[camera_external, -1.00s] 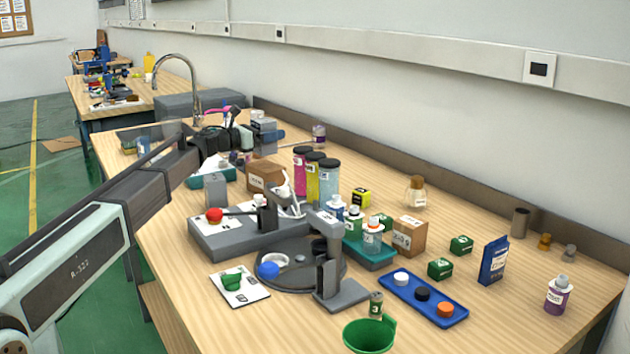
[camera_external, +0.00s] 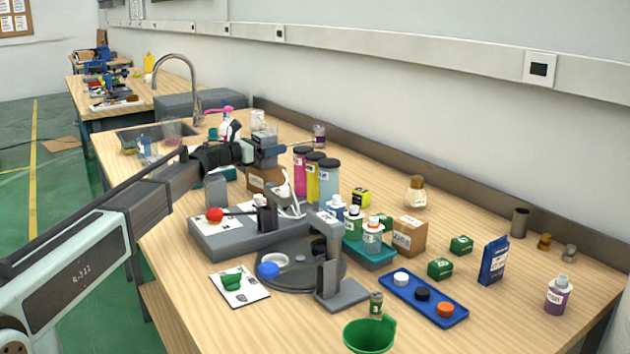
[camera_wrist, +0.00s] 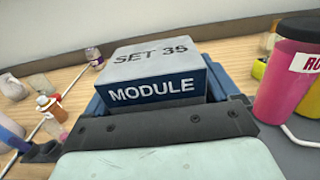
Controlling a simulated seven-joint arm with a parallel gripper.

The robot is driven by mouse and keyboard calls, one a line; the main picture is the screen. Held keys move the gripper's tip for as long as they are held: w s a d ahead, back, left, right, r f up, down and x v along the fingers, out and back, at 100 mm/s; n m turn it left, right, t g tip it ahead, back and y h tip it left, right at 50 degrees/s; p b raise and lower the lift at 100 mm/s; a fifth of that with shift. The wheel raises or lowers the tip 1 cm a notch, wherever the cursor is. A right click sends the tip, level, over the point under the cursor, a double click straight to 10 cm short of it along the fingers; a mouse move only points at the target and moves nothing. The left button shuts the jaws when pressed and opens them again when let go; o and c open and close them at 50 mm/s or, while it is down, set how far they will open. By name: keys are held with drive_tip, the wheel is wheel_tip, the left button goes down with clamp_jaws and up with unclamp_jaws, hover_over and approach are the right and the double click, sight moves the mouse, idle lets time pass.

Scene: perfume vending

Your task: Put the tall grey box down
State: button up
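Tall pink (camera_external: 301,170), yellow and light blue bottles stand right of my gripper; the pink one is close in the wrist view (camera_wrist: 290,75). The cardboard box (camera_external: 262,180) is below. A sink and faucet (camera_external: 190,95) lie behind. The table's front left is bare.

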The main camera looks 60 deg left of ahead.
drive_tip(key=shift+o, duration=0.7)
drive_tip(key=shift+r, duration=0.2)
drive_tip(key=s, duration=1.2)
idle(1.8)
